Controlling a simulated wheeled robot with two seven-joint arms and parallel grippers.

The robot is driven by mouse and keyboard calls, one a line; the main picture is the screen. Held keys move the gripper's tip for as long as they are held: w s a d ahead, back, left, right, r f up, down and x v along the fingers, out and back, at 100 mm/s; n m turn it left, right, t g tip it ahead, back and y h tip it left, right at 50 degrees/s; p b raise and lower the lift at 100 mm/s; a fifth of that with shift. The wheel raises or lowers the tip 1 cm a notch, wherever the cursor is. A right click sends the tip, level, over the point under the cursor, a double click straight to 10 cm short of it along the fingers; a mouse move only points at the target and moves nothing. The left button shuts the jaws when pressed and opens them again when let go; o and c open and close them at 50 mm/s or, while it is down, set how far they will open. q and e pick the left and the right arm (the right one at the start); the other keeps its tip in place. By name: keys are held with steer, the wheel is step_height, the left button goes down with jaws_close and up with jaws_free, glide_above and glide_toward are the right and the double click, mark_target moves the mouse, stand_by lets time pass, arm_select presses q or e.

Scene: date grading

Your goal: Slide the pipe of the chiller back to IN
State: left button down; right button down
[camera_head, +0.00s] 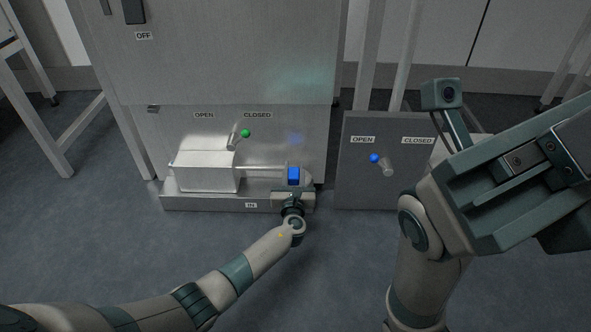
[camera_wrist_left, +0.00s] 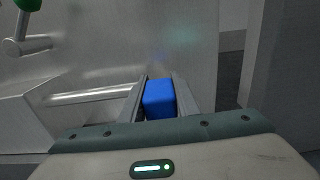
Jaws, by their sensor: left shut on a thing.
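The chiller (camera_head: 225,60) is a large grey metal cabinet. A silver pipe (camera_head: 260,168) runs level above its low base, from a metal box (camera_head: 206,172) to a blue block (camera_head: 293,175) at the right. An IN label (camera_head: 250,205) is on the base's front below the pipe. My left gripper (camera_head: 293,188) is shut on the blue block. In the left wrist view the blue block (camera_wrist_left: 160,99) sits between the two fingers, with the pipe (camera_wrist_left: 95,96) to its left. My right gripper (camera_head: 520,165) is raised large at the right; its fingertips cannot be made out clearly.
A green-tipped lever (camera_head: 245,133) sits on the chiller under OPEN and CLOSED labels. A grey panel (camera_head: 350,190) with a blue-tipped lever (camera_head: 375,158) stands to the right. White frame legs (camera_head: 35,100) stand at the left. The front floor is bare.

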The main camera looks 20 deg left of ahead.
arm_select(q)
steer(key=s+a, duration=0.1)
steer(key=a, duration=0.3)
steer(key=s+a+p, duration=0.1)
steer(key=a, duration=0.4)
steer(key=s+a+p, duration=0.1)
steer(key=s+a, duration=0.1)
steer(key=a, duration=0.3)
steer(key=shift+a, duration=0.15)
steer(key=c, duration=1.4)
jaws_free()
steer(key=shift+s+a, duration=0.1)
steer(key=shift+a, duration=0.05)
steer(key=shift+o, duration=0.2)
steer(key=shift+s, duration=0.1)
